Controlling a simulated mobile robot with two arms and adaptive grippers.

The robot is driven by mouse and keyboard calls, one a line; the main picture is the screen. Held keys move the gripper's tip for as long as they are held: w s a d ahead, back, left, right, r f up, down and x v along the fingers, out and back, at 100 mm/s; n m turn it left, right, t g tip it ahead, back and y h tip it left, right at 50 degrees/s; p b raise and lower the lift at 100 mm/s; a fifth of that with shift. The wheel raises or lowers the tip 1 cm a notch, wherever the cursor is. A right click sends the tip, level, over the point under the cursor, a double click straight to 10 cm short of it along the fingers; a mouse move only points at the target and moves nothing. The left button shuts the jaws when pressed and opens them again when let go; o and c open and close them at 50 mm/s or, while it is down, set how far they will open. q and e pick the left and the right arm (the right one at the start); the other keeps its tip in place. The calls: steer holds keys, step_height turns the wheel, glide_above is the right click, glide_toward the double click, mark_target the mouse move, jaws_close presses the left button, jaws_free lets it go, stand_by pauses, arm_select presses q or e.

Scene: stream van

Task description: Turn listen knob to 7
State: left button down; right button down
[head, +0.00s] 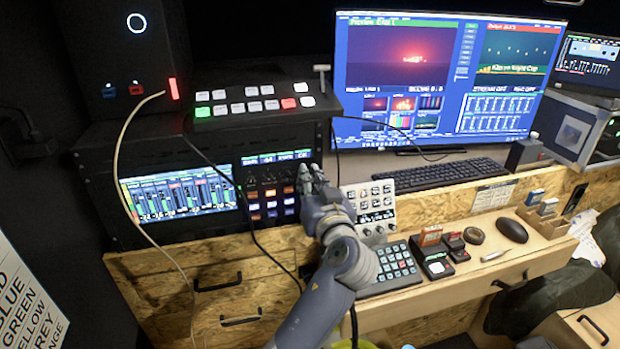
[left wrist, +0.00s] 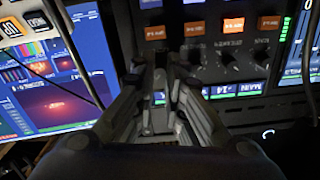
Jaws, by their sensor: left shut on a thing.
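The intercom panel (head: 268,190) stands in the rack left of centre in the head view, with orange and white lit buttons, small dark knobs and a strip of small displays on top. It shows upside down in the left wrist view (left wrist: 212,50). My left gripper (head: 312,180) is at the panel's right part, its fingers shut on a knob there. In the left wrist view the fingertips (left wrist: 168,68) meet at the panel face and hide that knob. Its label and pointer cannot be read. Neighbouring dark knobs (left wrist: 230,61) are free. My right gripper is out of view.
A level-meter screen (head: 180,194) is left of the panel, with a switcher (head: 250,100) above. A white knob box (head: 377,208) and keypad (head: 388,268) sit close right of my left arm. A pale cable (head: 128,150) hangs in front of the rack.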

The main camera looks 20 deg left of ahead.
arm_select(q)
steer(key=shift+r+m, duration=0.25)
steer(key=shift+m, duration=0.15)
steer(key=c, duration=1.9)
jaws_free()
steer(key=shift+w+a+f, duration=0.1)
steer(key=shift+f, duration=0.05)
step_height(320, 180, up, 10)
